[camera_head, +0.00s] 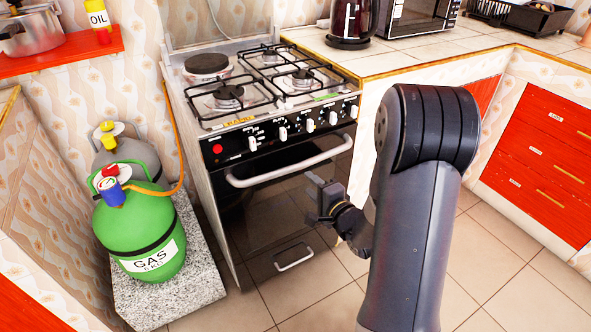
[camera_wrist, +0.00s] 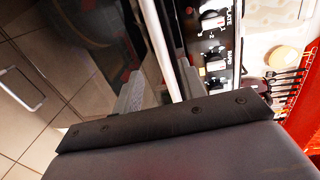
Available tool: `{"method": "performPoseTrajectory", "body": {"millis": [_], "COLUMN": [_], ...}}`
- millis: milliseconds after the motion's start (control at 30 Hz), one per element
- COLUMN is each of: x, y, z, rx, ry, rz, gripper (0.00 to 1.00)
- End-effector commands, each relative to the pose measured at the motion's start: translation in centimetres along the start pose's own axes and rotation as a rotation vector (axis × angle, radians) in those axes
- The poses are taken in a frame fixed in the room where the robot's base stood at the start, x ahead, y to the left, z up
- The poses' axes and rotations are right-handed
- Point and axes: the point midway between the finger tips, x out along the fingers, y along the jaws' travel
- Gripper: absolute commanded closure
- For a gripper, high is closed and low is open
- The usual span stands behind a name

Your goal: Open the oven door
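The oven door (camera_head: 275,210) is dark glass on the front of the stove and looks closed. Its pale bar handle (camera_head: 290,165) runs across the top of the door. My gripper (camera_head: 317,185) is in front of the door, just below the right part of the handle in the head view. In the wrist view, the gripper (camera_wrist: 160,92) is open, with one grey finger on each side of the handle (camera_wrist: 160,45). I cannot tell whether the handle lies at fingertip depth. Part of the gripper is hidden by the wrist housing in that view.
Knobs (camera_head: 283,131) line the panel above the handle. A lower drawer handle (camera_head: 294,258) sits near the floor. A green gas bottle (camera_head: 140,225) stands left of the stove. Red drawers (camera_head: 545,150) are at the right. Tiled floor (camera_head: 500,260) is free there.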

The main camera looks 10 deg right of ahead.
Motion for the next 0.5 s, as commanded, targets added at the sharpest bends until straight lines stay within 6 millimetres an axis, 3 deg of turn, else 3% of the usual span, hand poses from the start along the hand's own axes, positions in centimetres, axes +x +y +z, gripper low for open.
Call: {"method": "performPoseTrajectory", "body": {"millis": [500], "x": [8.5], "y": [0.1], "z": [0.1], "rx": [-0.002], "ry": [-0.001], "rz": [0.0], "gripper": [0.61]}}
